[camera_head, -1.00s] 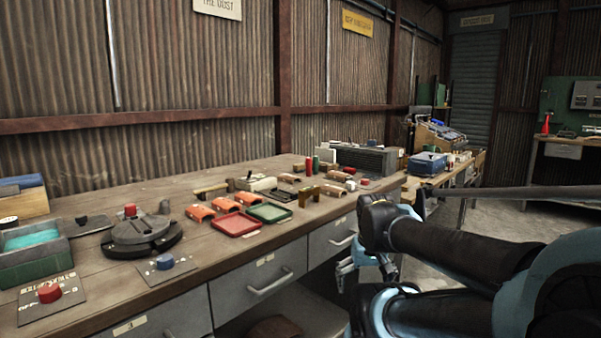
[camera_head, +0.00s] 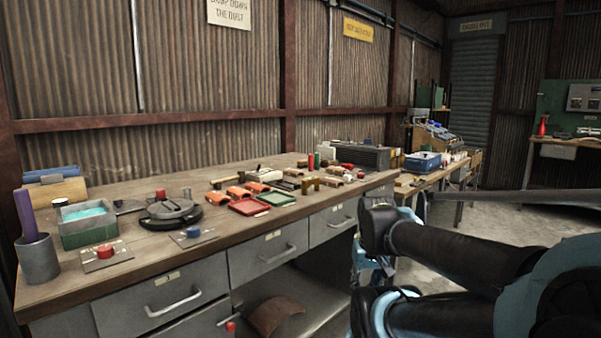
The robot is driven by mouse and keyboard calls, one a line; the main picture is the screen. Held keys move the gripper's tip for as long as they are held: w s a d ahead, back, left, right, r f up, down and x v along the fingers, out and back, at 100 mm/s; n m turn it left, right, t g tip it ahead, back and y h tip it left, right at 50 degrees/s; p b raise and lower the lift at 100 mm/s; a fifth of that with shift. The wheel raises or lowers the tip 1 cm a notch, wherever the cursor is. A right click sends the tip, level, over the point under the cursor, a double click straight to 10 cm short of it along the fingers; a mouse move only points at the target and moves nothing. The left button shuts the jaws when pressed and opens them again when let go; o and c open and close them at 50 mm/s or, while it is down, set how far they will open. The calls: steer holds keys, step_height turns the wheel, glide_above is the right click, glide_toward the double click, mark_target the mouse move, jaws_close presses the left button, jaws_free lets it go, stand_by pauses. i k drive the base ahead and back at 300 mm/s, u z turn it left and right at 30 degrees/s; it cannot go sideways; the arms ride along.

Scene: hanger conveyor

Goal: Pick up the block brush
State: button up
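A long, narrow wooden piece with a dark end, which may be the block brush (camera_head: 232,179), lies on the workbench (camera_head: 118,286) behind the orange curved pieces. It is too small for me to be sure. My gripper (camera_head: 366,268) hangs low in front of the bench's right part, beside the drawer fronts, well apart from the wooden piece. My own arm partly hides it, and whether its fingers are open or shut does not show.
A red tray (camera_head: 249,206) and a green tray (camera_head: 277,198) lie near the front edge. A round black turntable (camera_head: 171,213), a green box (camera_head: 88,232) and a grey cup (camera_head: 38,260) stand at left. Open floor (camera_head: 500,222) lies at right.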

mark_target(302, 163)
steer(key=k, duration=0.75)
steer(key=z, duration=0.75)
steer(key=i, duration=1.95)
steer(key=u, duration=0.45)
